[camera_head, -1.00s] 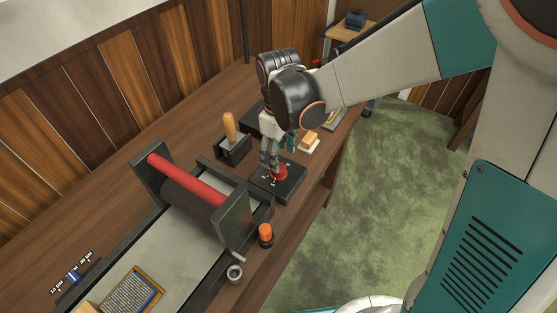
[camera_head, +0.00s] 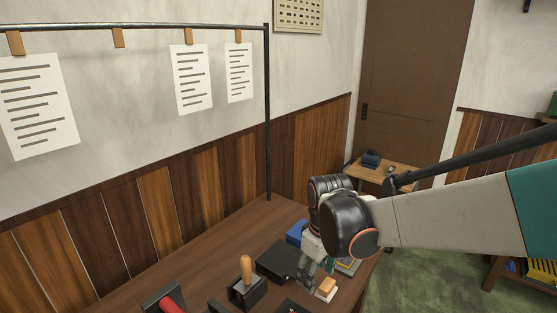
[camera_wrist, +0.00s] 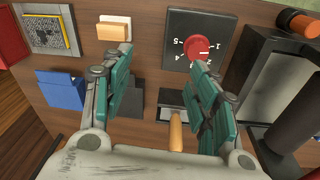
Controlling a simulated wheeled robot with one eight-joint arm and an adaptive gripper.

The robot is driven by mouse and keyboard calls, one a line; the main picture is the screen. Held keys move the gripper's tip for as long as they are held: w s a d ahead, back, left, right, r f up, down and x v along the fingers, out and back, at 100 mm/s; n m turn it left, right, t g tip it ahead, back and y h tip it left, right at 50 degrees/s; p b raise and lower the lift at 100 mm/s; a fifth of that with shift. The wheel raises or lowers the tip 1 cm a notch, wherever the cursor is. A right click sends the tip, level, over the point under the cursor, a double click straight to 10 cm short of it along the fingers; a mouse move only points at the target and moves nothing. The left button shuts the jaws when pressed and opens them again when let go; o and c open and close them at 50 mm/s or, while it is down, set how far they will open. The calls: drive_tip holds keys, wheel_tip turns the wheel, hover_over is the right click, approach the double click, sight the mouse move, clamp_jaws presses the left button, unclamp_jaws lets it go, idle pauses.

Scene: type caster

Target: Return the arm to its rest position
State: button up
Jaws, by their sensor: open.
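My gripper (camera_wrist: 162,95) is open and empty, with its two teal-padded fingers apart in the wrist view. In the head view my gripper (camera_head: 308,268) hangs at the end of my arm, low over the wooden table (camera_head: 215,255). In the wrist view a red dial (camera_wrist: 197,48) on a black numbered plate lies beyond the right finger. A wooden handle (camera_wrist: 176,130) stands below, between the fingers. Neither looks gripped.
A tan block (camera_wrist: 113,30) and a blue box (camera_wrist: 62,90) lie left in the wrist view. A black roller press (camera_wrist: 275,85) stands right. In the head view a rail (camera_head: 268,110) with hanging sheets rises behind the table. Green floor (camera_head: 430,270) lies right.

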drive_tip(key=s+d+r+m+t+b, duration=0.1)
drive_tip(key=s+d+r+m+t, duration=0.2)
drive_tip(key=s, duration=0.5)
drive_tip(key=s+d+r+m+t+b, duration=0.1)
drive_tip(key=s+d+r+m+t, duration=0.1)
drive_tip(key=s+d+m, duration=0.3)
drive_tip(key=s+d+r, duration=0.1)
drive_tip(key=s, duration=0.2)
drive_tip(key=shift+s+d+m+t, duration=0.2)
drive_tip(key=shift+s+m+t, duration=0.05)
drive_tip(key=shift+m+t, duration=0.15)
